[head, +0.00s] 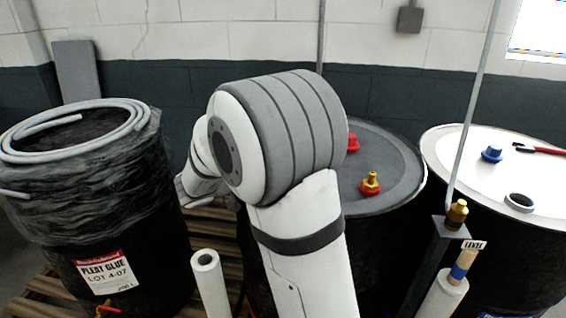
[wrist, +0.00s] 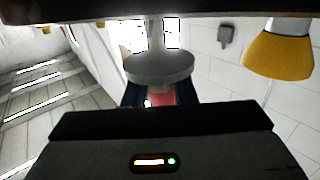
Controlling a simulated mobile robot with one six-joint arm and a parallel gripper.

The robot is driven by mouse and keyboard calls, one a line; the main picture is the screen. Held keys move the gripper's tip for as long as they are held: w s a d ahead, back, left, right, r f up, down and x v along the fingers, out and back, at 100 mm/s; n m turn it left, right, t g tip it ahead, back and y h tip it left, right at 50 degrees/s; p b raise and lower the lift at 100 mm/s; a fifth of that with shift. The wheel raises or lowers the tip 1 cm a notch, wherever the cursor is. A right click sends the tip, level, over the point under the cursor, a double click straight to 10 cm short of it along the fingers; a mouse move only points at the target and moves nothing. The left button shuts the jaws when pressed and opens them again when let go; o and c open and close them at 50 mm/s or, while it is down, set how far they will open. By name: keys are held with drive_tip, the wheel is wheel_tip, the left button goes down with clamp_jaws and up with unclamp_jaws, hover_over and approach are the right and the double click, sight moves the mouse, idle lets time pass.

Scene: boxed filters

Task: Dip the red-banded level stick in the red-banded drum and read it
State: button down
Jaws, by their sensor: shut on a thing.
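My gripper is hidden behind my arm in the head view. In the wrist view my gripper (wrist: 161,97) is shut on the red-banded level stick (wrist: 163,99), at its red part; a pale round collar and shaft show beyond the jaws. The stick's far end cannot be made out. A black drum with a grey lid (head: 393,181) stands behind my arm; it carries a red cap (head: 352,142) and a brass fitting with a red base (head: 370,184). My arm covers much of its lid, and no open hole shows there.
A white-lidded drum (head: 470,185) at right has a blue cap, an open hole and a red-handled tool. A blue-banded stick (head: 459,271) tagged LEVEL stands in front. A white tube (head: 209,283) stands left of my arm. A wrapped drum (head: 95,200) bears a coiled hose.

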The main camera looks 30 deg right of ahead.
drive_tip(key=shift+r+p, duration=2.3)
drive_tip(key=shift+r, duration=0.5)
wheel_tip(320, 180, up, 9)
drive_tip(key=p, duration=0.8)
wheel_tip(320, 180, up, 9)
drive_tip(key=p, duration=0.8)
wheel_tip(320, 180, up, 9)
drive_tip(key=p, duration=0.2)
